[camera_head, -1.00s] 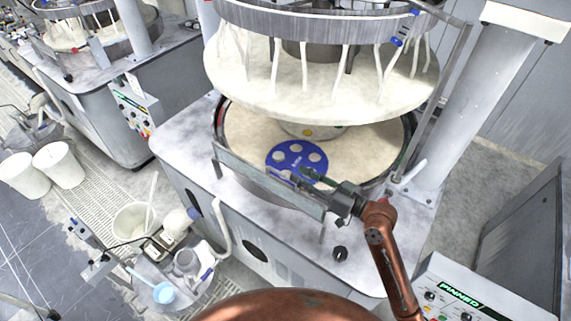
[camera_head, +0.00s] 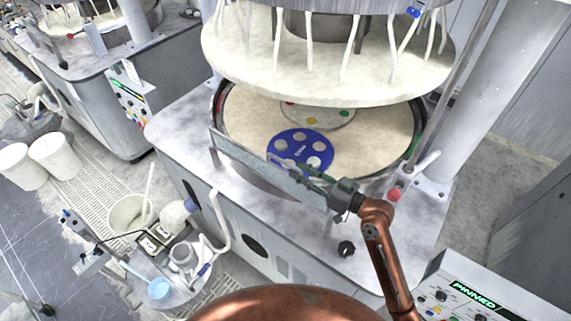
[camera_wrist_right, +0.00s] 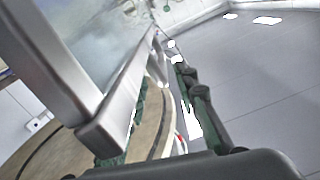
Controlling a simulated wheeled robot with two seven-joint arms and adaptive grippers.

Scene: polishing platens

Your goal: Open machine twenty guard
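The machine's guard (camera_head: 255,165) is a grey, partly see-through panel with a metal frame. It stands tilted along the front rim of the platen (camera_head: 375,133). My right gripper (camera_head: 310,177) is at the right part of the guard's upper edge. In the right wrist view, the guard's frame (camera_wrist_right: 115,108) runs close in front of me and hides part of one dark green finger. The other finger (camera_wrist_right: 195,100) stands apart from the frame, with a visible gap, so the right gripper (camera_wrist_right: 160,110) looks open. My left gripper is not in view.
A blue disc (camera_head: 302,148) with round holes lies on the platen behind the guard. A large upper plate (camera_head: 325,75) hangs above it. A red button (camera_head: 394,194) and black knob (camera_head: 346,248) are near my right arm. Buckets (camera_head: 128,213) stand at the left.

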